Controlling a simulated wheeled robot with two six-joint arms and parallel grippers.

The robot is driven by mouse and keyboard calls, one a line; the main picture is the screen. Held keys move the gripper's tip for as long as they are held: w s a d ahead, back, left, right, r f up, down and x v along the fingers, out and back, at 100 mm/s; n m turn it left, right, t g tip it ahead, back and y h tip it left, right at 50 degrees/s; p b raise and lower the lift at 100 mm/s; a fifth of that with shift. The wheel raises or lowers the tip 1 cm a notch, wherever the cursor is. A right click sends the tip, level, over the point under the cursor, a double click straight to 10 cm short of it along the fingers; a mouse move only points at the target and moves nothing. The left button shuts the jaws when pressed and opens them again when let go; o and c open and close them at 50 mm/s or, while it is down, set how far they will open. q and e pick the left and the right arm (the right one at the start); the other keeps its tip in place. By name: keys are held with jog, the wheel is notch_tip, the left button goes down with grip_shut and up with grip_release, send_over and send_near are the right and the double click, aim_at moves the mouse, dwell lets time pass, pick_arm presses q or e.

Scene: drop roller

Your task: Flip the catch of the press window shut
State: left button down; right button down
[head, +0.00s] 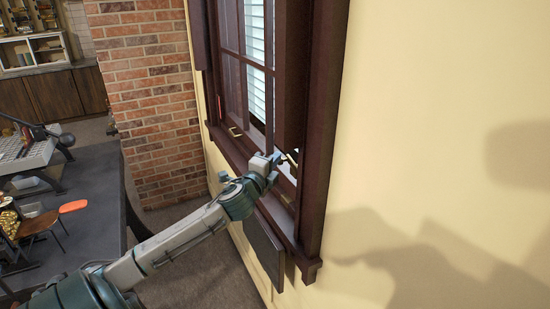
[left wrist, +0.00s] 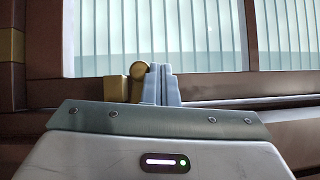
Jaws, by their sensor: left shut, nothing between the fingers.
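The press window (head: 230,82) is a dark brown wooden window in the yellow wall, with panes and pale slatted blinds behind. In the left wrist view a brass catch (left wrist: 138,78) with a rounded knob stands at the lower window rail. My left gripper (head: 279,157) is at the window's lower part above the sill. Its fingers (left wrist: 160,84) are shut and empty, just right of the brass knob; I cannot tell whether they touch it. The gripper body hides the catch's lower part. My right gripper is not in view.
Another small brass fitting (head: 235,131) sits on the window's lower left. The sill (head: 232,152) juts out below the window. A brick pillar (head: 150,95) stands left of it, and a dark table (head: 85,190) stands further left. The yellow wall at right is bare.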

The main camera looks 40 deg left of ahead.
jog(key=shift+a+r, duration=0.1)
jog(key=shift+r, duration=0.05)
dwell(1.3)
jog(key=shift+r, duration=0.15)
